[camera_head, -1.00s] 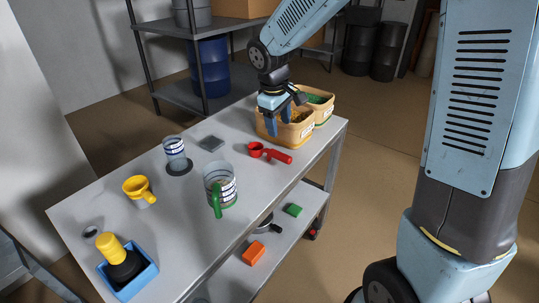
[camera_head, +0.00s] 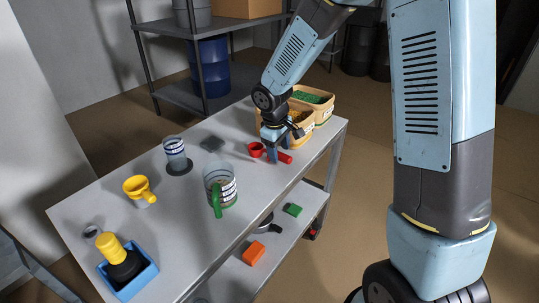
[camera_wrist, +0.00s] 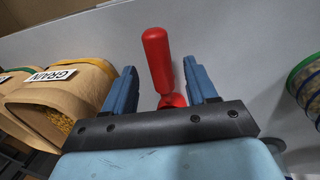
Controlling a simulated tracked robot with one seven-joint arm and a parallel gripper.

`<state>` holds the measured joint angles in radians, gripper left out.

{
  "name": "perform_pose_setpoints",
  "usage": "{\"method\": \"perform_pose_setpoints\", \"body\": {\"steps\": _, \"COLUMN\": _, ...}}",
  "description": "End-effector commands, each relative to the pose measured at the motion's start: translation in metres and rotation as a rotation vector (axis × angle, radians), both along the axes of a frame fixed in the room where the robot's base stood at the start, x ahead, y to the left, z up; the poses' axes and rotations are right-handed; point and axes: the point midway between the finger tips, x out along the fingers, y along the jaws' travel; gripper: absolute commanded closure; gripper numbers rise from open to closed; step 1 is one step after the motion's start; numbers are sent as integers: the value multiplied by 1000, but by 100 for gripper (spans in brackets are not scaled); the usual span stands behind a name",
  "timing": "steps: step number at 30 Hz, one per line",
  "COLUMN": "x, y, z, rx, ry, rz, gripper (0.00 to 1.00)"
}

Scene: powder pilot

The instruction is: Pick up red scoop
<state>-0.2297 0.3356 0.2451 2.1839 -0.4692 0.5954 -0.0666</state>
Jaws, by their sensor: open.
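The red scoop (camera_head: 257,149) lies on the grey table in front of the bins, its cup to the left and its handle to the right. My gripper (camera_head: 278,157) is over the scoop, with its blue fingers pointing down and hiding the scoop's middle. In the wrist view, the red handle (camera_wrist: 157,60) shows between the two open fingers of my gripper (camera_wrist: 160,88), apart from both. The gripper's dark crossbar hides part of the scoop there. Whether the fingertips reach down to handle height is hard to tell.
Bins of grain (camera_head: 300,131) and green material (camera_head: 308,96) stand behind the gripper. A clear jug with a green handle (camera_head: 218,198), a clear cup (camera_head: 175,154), a yellow funnel (camera_head: 138,187) and a blue tray (camera_head: 146,276) stand to the left. The table's front edge is close.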

Motion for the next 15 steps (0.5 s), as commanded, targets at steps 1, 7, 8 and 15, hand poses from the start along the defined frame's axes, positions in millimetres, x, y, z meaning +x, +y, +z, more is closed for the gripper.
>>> {"method": "perform_pose_setpoints", "body": {"steps": 1, "x": 0, "y": -1, "z": -9, "rx": -2, "ry": 4, "rz": 0, "gripper": 43}}
{"method": "perform_pose_setpoints", "body": {"steps": 7, "x": 4, "y": -4, "z": -31, "rx": -1, "ry": 2, "rz": -1, "gripper": 43}}
{"method": "perform_pose_setpoints", "body": {"steps": 8, "x": 4, "y": -4, "z": -32, "rx": 0, "ry": 1, "rz": -1, "gripper": 43}}
{"method": "perform_pose_setpoints", "body": {"steps": 15, "x": 5, "y": -5, "z": -36, "rx": 0, "ry": 0, "rz": -1, "gripper": 43}}
